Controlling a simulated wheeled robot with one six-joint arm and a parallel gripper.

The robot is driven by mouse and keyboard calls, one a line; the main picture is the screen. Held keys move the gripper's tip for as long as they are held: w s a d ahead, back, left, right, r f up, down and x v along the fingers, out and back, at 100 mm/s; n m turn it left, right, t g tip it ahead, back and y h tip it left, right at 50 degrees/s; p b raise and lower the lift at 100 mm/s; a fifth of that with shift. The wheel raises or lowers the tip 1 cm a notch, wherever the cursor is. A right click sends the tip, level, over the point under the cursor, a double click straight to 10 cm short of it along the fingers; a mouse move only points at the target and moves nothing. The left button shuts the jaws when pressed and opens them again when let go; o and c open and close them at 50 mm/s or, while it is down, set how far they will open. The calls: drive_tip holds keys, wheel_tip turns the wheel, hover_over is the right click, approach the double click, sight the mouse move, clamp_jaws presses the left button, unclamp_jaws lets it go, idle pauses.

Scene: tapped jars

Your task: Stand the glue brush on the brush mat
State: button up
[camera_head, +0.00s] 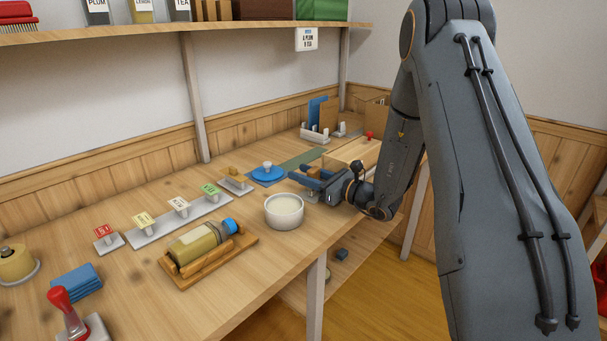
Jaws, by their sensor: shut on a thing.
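My gripper (304,181) is at the right part of the bench, behind and to the right of the white glue pot (284,217). Its blue fingers are shut on the glue brush, which is mostly hidden by the gripper; a small pale part (312,197) shows just below the fingers, and I cannot tell how it is tilted.
A jar lies in a wooden cradle (240,245) at front. Label cards stand on a white strip (165,233) to the left. The bench's front edge is close.

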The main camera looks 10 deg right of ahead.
drive_tip(key=shift+f, duration=0.35)
idle(0.4)
drive_tip(key=o, duration=1.1)
drive_tip(key=shift+d, duration=0.1)
drive_tip(key=shift+p+v, duration=0.75)
drive_tip(key=shift+v, duration=3.2)
